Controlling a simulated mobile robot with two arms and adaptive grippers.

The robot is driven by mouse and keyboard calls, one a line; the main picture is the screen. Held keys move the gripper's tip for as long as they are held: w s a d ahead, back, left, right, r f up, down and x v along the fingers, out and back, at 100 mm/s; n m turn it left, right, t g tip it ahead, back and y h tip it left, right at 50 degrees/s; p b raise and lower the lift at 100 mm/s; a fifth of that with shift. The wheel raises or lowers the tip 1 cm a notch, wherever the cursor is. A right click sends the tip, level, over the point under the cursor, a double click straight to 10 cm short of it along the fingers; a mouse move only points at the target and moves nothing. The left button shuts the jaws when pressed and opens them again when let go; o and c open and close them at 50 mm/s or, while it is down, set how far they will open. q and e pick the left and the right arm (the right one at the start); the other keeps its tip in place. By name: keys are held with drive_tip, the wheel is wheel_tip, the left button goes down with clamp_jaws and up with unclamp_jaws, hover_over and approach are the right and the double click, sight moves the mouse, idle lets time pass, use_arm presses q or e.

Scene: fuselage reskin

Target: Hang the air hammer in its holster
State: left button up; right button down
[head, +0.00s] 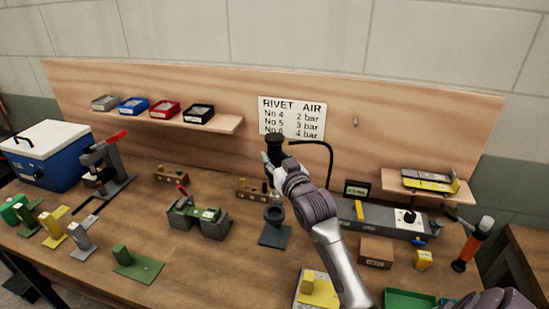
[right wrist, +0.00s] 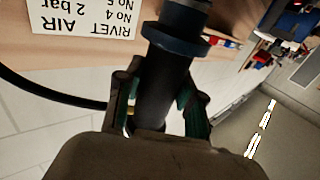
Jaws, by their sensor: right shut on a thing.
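The air hammer (head: 275,143) is a black cylinder with a dark hose looping off to its right. My right gripper (head: 274,163) is shut on it and holds it up in front of the back panel. In the right wrist view the hammer's dark body (right wrist: 163,88) lies between the two fingers, with a blue-grey collar beyond them. A dark ring-topped stand on a square base, seemingly the holster (head: 274,214), stands on the bench below the hammer, apart from it. My right gripper partly hides the hammer's lower part. My left gripper is not in view.
A rivet and air pressure sign (head: 292,117) is on the panel behind the hammer. A grey clamp fixture (head: 199,220) stands left of the stand, a long grey unit (head: 385,218) right of it. A yellow block (head: 318,288) is in front. Bare bench lies front left of the stand.

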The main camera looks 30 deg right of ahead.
drive_tip(key=shift+r+p, duration=0.35)
drive_tip(key=shift+p, duration=0.05)
drive_tip(key=shift+f+b, duration=4.4)
drive_tip(key=shift+f, duration=3)
drive_tip(key=c, duration=0.7)
unclamp_jaws()
drive_tip(key=shift+o, duration=0.3)
drive_tip(key=shift+s+f, duration=0.1)
drive_tip(key=shift+f, duration=0.25)
approach(274, 197)
drive_tip(key=s+f, duration=0.1)
drive_tip(key=f, duration=0.1)
drive_tip(key=shift+s+d+r, duration=0.15)
drive_tip(key=shift+r, duration=0.05)
